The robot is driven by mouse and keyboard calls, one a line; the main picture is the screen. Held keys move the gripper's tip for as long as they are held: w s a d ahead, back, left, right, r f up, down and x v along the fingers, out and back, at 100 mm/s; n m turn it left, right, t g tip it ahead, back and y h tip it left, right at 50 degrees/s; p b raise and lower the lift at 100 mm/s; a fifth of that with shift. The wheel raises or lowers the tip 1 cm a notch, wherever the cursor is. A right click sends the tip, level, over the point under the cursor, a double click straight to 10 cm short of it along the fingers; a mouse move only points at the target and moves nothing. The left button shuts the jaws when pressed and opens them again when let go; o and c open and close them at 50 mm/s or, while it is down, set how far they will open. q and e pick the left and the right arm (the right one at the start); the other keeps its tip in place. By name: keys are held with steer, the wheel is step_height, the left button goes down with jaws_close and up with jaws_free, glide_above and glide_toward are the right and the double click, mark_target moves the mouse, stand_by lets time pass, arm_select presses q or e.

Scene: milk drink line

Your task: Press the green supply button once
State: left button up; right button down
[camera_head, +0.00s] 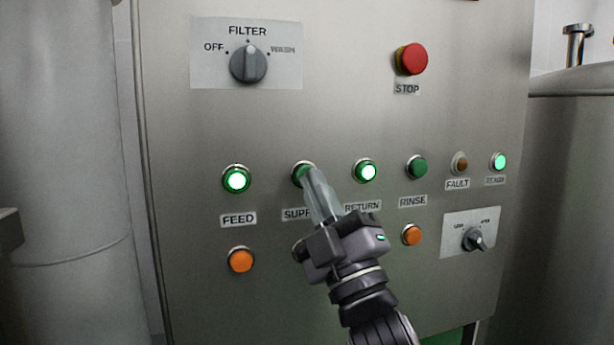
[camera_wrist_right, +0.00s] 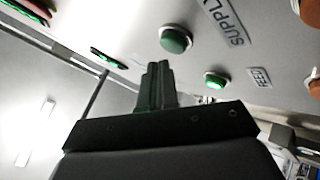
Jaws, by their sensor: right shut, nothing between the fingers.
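The green supply button (camera_head: 298,170) is on the steel panel above the SUPPLY label (camera_head: 294,214). It looks dark green and unlit, and my fingers partly cover it in the head view. My right gripper (camera_head: 310,176) is shut and empty, with its fingertips in front of the button. In the right wrist view the whole supply button (camera_wrist_right: 176,39) shows beside its label, just beyond the shut fingertips (camera_wrist_right: 157,66). I cannot tell whether the tips touch it. My left gripper is not in view.
The lit FEED button (camera_head: 236,179) and lit RETURN button (camera_head: 367,171) flank it. An unlit RINSE button (camera_head: 417,167) is further right. Orange buttons (camera_head: 241,260) sit below. The red STOP button (camera_head: 411,60) and FILTER knob (camera_head: 248,64) are higher up.

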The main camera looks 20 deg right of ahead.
steer(key=shift+w, duration=0.15)
steer(key=shift+w, duration=0.3)
steer(key=shift+w, duration=0.45)
stand_by(0.7)
stand_by(0.3)
steer(key=shift+s, duration=0.85)
steer(key=s+p, duration=0.1)
steer(key=s, duration=0.4)
steer(key=shift+d, duration=0.1)
stand_by(0.4)
